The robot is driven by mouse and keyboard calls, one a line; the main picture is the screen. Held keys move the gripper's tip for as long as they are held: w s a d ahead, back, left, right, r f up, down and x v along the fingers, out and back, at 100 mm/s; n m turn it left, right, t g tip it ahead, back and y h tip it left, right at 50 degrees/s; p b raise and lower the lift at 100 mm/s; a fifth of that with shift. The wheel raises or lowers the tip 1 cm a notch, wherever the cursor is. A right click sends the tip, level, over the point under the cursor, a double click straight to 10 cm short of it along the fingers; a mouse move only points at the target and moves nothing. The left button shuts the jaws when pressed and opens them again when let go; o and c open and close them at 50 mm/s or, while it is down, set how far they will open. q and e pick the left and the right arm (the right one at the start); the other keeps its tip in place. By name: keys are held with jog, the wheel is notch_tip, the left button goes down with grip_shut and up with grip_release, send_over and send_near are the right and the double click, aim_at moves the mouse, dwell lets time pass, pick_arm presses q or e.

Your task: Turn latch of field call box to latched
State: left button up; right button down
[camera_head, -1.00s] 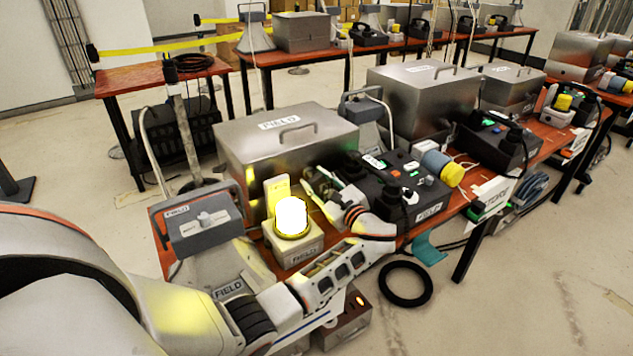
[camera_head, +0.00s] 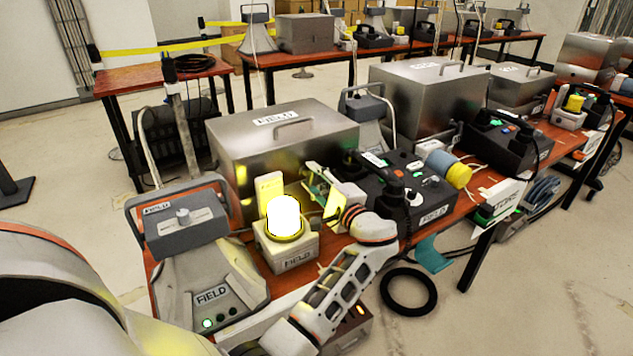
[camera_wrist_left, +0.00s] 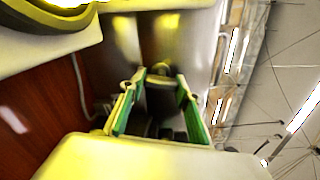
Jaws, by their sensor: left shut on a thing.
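The field call box (camera_head: 245,150) is a grey metal case with a top handle and a FIELD label, on the near table. Its lid looks down. My left gripper (camera_head: 322,186) is at the front of this box, toward its right end. In the left wrist view my left gripper (camera_wrist_left: 161,84) has its green-padded fingers on either side of a small dark part, apparently the latch (camera_wrist_left: 160,97), against the metal face. The fingers hold it. The latch's exact angle is hard to tell, and in the head view the gripper hides it. My right gripper is out of view.
A lit yellow beacon (camera_head: 285,218) on a pale FIELD base (camera_head: 290,255) stands just left of my gripper. A grey FIELD horn speaker (camera_head: 205,285) is further left. A black FIELD console (camera_head: 405,205) stands close on the right. A black ring (camera_head: 408,290) lies on the floor.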

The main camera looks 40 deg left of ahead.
pick_arm(q)
jog(key=shift+f+n+b, duration=0.3)
jog(key=shift+n, duration=0.4)
jog(key=shift+r+n+b, duration=0.15)
jog(key=shift+n+b, duration=0.15)
jog(key=shift+n, duration=0.3)
jog(key=shift+r, duration=0.1)
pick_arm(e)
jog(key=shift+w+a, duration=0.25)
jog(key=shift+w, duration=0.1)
pick_arm(q)
jog(key=shift+r, duration=0.1)
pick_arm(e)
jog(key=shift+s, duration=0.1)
pick_arm(q)
jog(key=o, duration=1.1)
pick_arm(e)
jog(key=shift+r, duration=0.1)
